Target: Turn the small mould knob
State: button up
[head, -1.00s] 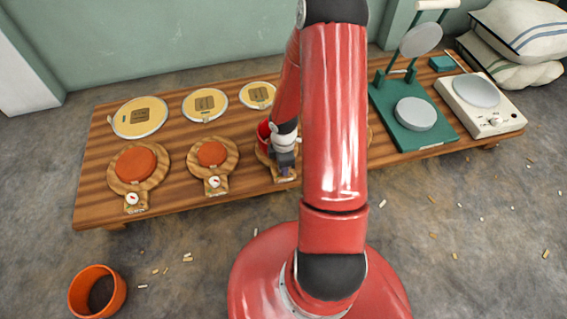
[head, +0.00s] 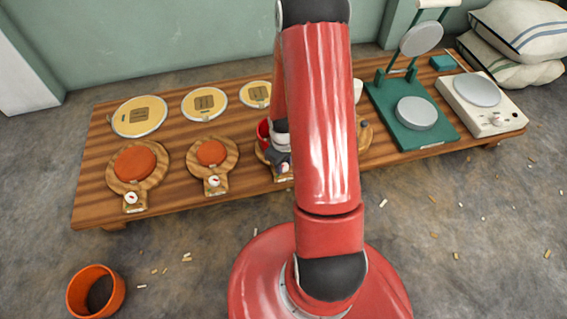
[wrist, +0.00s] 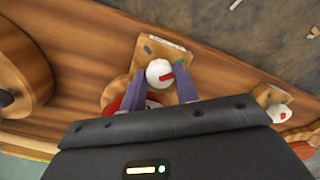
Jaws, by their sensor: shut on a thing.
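The small mould knob (wrist: 157,71) is white with a red pointer mark. It sits on the pale wooden tab (wrist: 178,58) of the third mould from the left. In the wrist view my gripper (wrist: 159,78) has its two purple fingers on either side of the knob, shut on it. The pointer points right in that view. A red round part (wrist: 118,104) of the mould shows behind the fingers. In the head view my gripper (head: 282,163) is at the front of this mould, and my arm hides much of it.
Two other moulds with orange discs (head: 135,163) (head: 211,153) stand to the left, each with a white knob. Yellow round lids (head: 140,118) lie behind. A green press (head: 437,137) and white scale (head: 510,118) stand right. An orange bucket (head: 112,290) is on the floor.

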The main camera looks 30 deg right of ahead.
jog(key=shift+m, duration=1.3)
jog(key=o, duration=1)
jog(key=shift+c, duration=0.2)
jog(key=shift+r+p, duration=0.8)
jog(key=shift+r, duration=3.1)
